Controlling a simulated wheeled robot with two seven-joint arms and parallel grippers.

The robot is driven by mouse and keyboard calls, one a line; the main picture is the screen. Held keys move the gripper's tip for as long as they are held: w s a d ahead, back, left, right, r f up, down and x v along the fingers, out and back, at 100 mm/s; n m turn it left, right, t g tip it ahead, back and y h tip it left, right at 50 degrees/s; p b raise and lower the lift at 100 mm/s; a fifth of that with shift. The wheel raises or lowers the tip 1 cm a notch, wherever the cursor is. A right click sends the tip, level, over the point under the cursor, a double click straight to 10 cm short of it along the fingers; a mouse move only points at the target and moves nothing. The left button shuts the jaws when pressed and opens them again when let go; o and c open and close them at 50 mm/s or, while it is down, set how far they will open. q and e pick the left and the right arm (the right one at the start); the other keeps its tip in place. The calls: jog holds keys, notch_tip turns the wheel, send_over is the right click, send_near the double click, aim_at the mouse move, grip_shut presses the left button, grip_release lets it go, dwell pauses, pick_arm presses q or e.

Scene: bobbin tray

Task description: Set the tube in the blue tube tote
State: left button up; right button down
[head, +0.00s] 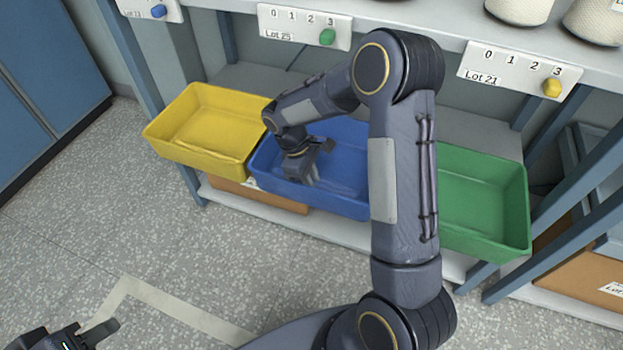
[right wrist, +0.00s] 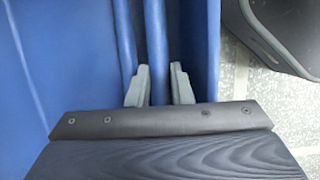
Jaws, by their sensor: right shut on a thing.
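The blue tote (head: 345,202) stands on the lower shelf, between a yellow and a green one. My right gripper (head: 312,176) reaches down at this tote, near its front side. In the right wrist view, my right gripper's fingers (right wrist: 160,88) are on either side of a narrow blue strip (right wrist: 157,40), and the jaws are shut on it. I cannot tell whether this strip is part of the tote or a separate blue tube. No tube stands out clearly in either view. My left gripper (head: 92,334) is partly cut off at the bottom left, away from the shelves.
A yellow tote (head: 158,148) is on the left, a green tote (head: 512,240) on the right, partly behind my right arm. White label strips (head: 300,22) run along the upper shelf, where pale cones (head: 518,10) stand. The speckled floor (head: 90,210) in front is open.

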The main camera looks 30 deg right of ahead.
jog(key=shift+f, duration=0.1)
jog(key=shift+f+b, duration=0.3)
jog(key=shift+f, duration=0.2)
jog(key=c, duration=1.6)
grip_release()
jog(key=shift+o, duration=0.2)
jog(key=p+v, duration=0.5)
jog(key=v, duration=0.8)
jog(key=shift+r, duration=0.15)
jog(key=shift+d, duration=0.1)
